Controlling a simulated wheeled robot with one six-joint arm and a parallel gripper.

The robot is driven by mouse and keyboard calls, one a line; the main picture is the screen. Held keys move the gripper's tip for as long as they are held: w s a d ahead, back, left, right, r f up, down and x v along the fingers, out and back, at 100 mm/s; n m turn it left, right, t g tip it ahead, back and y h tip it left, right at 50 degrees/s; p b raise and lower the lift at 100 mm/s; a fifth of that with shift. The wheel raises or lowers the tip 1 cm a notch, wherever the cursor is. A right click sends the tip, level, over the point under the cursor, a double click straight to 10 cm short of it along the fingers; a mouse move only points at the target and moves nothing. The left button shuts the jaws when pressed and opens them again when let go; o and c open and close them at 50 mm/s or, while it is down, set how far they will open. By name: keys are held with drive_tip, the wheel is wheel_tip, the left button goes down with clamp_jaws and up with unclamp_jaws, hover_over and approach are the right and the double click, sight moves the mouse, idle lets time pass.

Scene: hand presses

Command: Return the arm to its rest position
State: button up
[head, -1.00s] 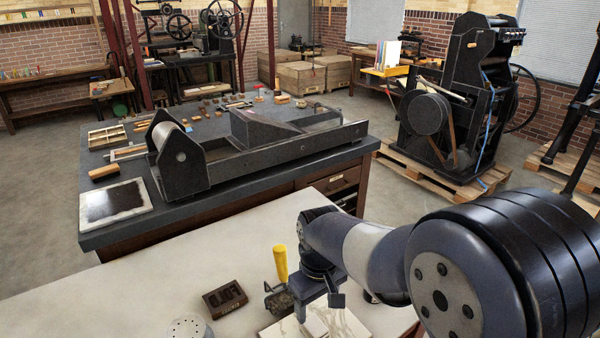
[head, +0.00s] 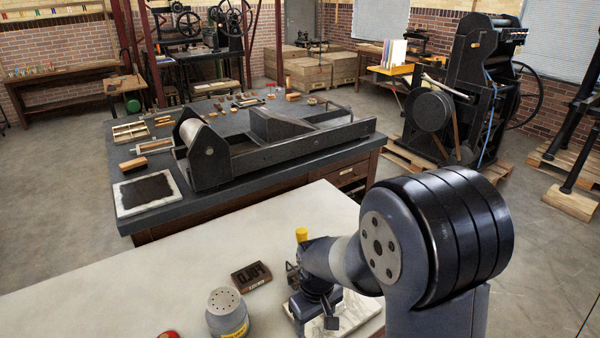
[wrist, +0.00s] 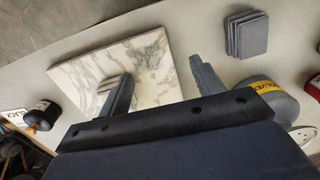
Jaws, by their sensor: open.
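My gripper (head: 322,318) is low over the near white worktop in the head view, partly hidden by my own arm. In the wrist view my gripper (wrist: 163,88) is open. Its two grey fingers stand wide apart over a white marble slab (wrist: 150,68), with nothing held between them. The slab's edge (head: 358,318) also shows under the gripper in the head view. A small pale stack (wrist: 106,88) shows beside the left finger; the finger hides part of it. My arm is bent, with its large dark joint at the right of the head view.
A grey can with a perforated top (head: 227,312) stands left of my gripper. A dark type block (head: 251,276) and a yellow handle (head: 301,235) are near. The wrist view shows grey plates (wrist: 247,33) and an ink jar (wrist: 45,115). A proof press (head: 280,145) stands behind.

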drive_tip(key=shift+s+a+f+b, duration=0.15)
drive_tip(key=shift+f+b, duration=0.2)
drive_tip(key=shift+f, duration=0.25)
drive_tip(key=shift+s+f+b, duration=0.1)
drive_tip(key=shift+f+b, duration=0.2)
drive_tip(key=shift+f, duration=0.25)
drive_tip(key=shift+w+f+b, duration=0.1)
drive_tip(key=shift+f+b, duration=0.3)
drive_tip(key=shift+f, duration=0.6)
